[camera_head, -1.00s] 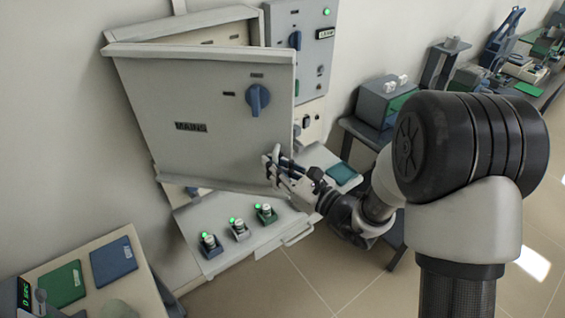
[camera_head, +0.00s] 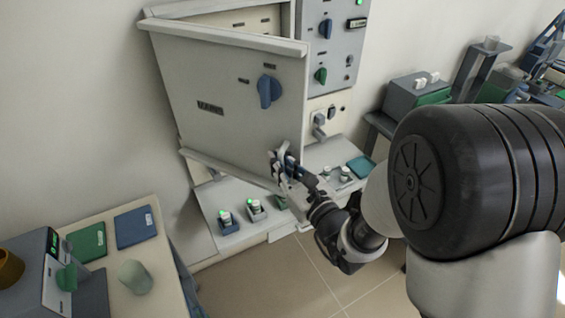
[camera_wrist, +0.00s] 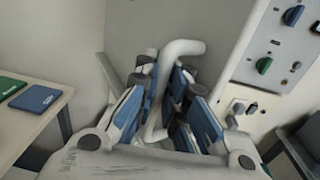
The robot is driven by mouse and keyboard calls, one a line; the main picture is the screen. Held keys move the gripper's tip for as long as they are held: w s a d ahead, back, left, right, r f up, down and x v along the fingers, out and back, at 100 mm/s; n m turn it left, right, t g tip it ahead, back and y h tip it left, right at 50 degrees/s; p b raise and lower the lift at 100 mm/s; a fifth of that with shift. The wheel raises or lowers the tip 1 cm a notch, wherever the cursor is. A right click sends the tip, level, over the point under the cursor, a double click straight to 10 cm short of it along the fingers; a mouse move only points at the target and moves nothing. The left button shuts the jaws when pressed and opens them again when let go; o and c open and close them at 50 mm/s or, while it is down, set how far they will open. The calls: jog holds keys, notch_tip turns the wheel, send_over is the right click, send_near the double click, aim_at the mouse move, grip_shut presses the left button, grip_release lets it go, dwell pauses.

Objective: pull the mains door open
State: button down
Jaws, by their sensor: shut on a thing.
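The mains door (camera_head: 215,135) is a grey panel with a blue rotary knob (camera_head: 269,90) and a "MAINS" label. It stands swung out from its cabinet on the wall, and part of the interior shows above its top edge. My gripper (camera_head: 284,163) is at the door's lower right corner, shut on the door handle. In the wrist view the pale, bent handle bar (camera_wrist: 183,47) runs down between the blue-padded fingers of my gripper (camera_wrist: 165,95). In the head view the fingers hide most of the handle.
A grey control panel (camera_head: 338,50) with knobs and a green light is right of the door. A shelf (camera_head: 205,195) below holds small lit devices. A bench (camera_head: 150,255) with green and blue mats is at lower left. Floor (camera_head: 310,270) is open in front.

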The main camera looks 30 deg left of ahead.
jog(key=shift+d+f, duration=0.15)
jog(key=shift+f, duration=0.05)
jog(key=c, duration=2.1)
grip_release()
jog(key=shift+o, duration=0.8)
jog(key=shift+d+r, duration=0.1)
jog(key=shift+d, duration=0.1)
jog(key=shift+a, duration=0.1)
jog(key=v, duration=0.7)
jog(key=shift+s+r, duration=0.1)
jog(key=shift+c, duration=0.5)
